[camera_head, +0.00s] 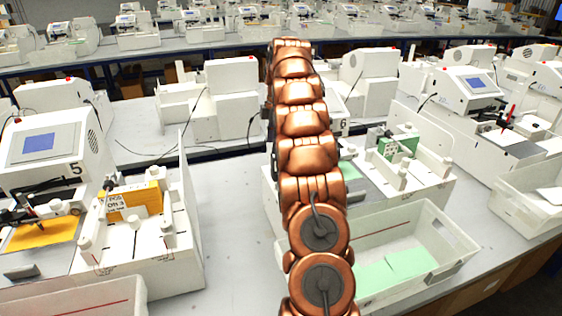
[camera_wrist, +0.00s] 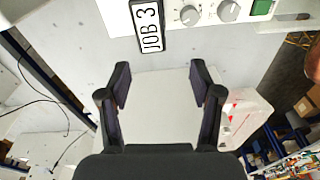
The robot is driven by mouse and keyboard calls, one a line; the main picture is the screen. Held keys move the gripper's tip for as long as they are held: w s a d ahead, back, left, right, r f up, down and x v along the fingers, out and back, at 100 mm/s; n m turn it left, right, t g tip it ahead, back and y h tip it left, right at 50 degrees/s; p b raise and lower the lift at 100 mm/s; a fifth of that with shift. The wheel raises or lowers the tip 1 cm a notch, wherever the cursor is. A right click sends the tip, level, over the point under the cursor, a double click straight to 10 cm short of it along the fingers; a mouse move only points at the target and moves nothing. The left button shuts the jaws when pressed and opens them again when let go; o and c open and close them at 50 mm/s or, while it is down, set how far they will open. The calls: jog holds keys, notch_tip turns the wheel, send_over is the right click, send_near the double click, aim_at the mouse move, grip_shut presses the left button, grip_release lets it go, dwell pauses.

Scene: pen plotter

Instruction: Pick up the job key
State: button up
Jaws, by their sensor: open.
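The job key (camera_wrist: 148,27) is a white plate with a black frame, marked "JOB 3". It shows at the top of the wrist view, against a white machine panel and left of two grey knobs. My gripper (camera_wrist: 159,80) is open and empty, with its two dark fingers apart. The key appears beyond the fingertips, above the gap between them, and is not touched. In the head view my copper arm reaches away over the table, and neither the gripper nor the key can be made out there.
The knobs (camera_wrist: 190,15) and a green button (camera_wrist: 262,8) sit beside the key. In the head view a plotter marked 5 (camera_head: 38,142) stands left, and a clear bin with green sheets (camera_head: 452,232) stands right. Bare grey table (camera_head: 235,215) lies left of my arm.

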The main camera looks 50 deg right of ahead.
jog(key=d, duration=0.2)
jog(key=d+f, duration=0.1)
jog(key=shift+s+d+n, duration=0.15)
jog(key=shift+s+n, duration=0.1)
jog(key=shift+n, duration=0.15)
jog(key=shift+a+f+b, duration=0.15)
jog(key=shift+f+b, duration=0.7)
jog(key=shift+f, duration=0.15)
jog(key=shift+a+f+b, duration=0.1)
jog(key=shift+f+b, duration=0.7)
jog(key=shift+f, duration=0.2)
jog(key=shift+s+a+f, duration=0.1)
jog(key=shift+f, duration=0.65)
jog(key=shift+a+f+p, duration=0.1)
jog(key=shift+f+p, duration=0.4)
jog(key=shift+f, duration=0.5)
jog(key=shift+c, duration=0.4)
jog(key=c, duration=1.1)
jog(key=shift+r, duration=0.1)
